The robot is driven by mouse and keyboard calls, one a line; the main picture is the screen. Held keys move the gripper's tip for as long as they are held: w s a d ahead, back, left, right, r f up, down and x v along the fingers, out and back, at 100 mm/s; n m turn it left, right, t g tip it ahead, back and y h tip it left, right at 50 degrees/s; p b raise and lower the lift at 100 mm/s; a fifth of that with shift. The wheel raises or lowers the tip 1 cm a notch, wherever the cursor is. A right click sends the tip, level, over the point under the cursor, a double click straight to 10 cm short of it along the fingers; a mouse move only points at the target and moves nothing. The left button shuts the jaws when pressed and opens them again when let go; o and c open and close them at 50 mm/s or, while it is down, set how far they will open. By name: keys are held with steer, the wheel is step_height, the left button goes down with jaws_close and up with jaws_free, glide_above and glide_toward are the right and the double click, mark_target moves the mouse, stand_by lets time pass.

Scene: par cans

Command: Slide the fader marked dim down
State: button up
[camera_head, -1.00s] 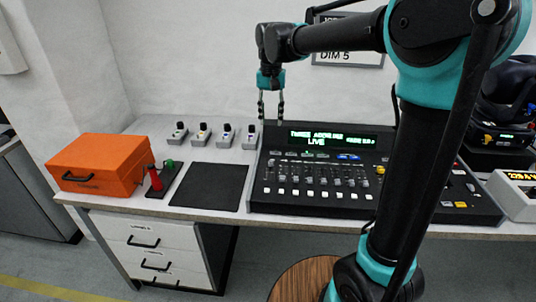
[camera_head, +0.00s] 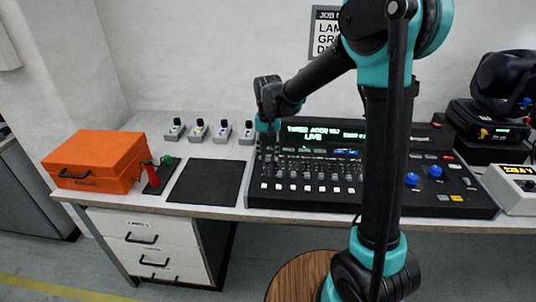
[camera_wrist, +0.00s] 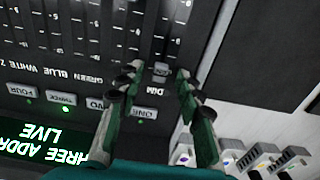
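The lighting console (camera_head: 400,205) stands on the desk, its display lit green with the word LIVE. In the wrist view the console appears upside down. The fader marked DIM (camera_wrist: 160,71) has a grey cap at the end of its slot nearest the DIM label and the display. My gripper (camera_wrist: 155,76) is open, with its fingertips on either side of this cap; I cannot tell whether either touches it. In the head view my gripper (camera_head: 268,154) is low over the console's left end, and the DIM cap is hard to make out there.
Several small switch-like units (camera_head: 199,131) stand at the desk's back, left of the console. A black mat (camera_head: 207,183), a red and green handled item (camera_head: 160,174) and an orange case (camera_head: 92,160) lie further left. A stage light (camera_head: 490,105) stands at right.

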steer(key=shift+f, duration=0.3)
jaws_close()
stand_by(0.3)
